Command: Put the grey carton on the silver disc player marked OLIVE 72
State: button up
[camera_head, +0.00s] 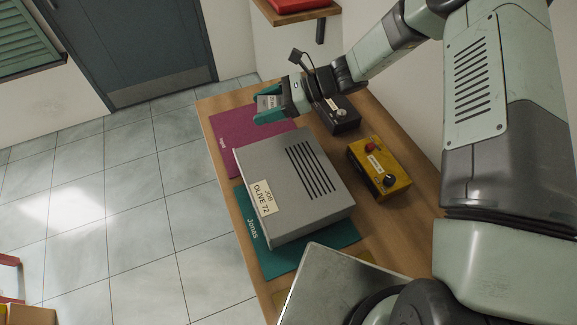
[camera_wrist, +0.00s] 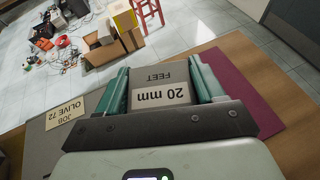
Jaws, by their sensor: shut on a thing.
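The grey carton (camera_head: 268,102) is held between the fingers of my gripper (camera_head: 270,106), above the purple mat at the far end of the table. In the wrist view the carton (camera_wrist: 160,92) shows the print "20 mm FEET" between the two teal fingers of my gripper (camera_wrist: 160,88). The silver disc player (camera_head: 290,180) lies on the table nearer the camera, with a label reading "JOB OLIVE 72". Its top has dark slots and is bare. Its labelled edge (camera_wrist: 65,112) also shows at the left of the wrist view.
A yellow box (camera_head: 380,168) with knobs and a black box (camera_head: 337,115) stand to the right of the player. A teal mat (camera_head: 300,258) lies under the player, and a purple mat (camera_head: 232,128) beyond it. A metal surface (camera_head: 325,290) is at the near end.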

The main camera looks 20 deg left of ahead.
notch_tip(320, 180, up, 4)
send_over(284, 174)
jog(key=shift+m+t+y, duration=0.3)
jog(key=shift+m, duration=0.1)
notch_tip(284, 174, down, 10)
jog(key=shift+r, duration=0.1)
jog(key=o, duration=1.1)
jog(key=shift+c, duration=0.2)
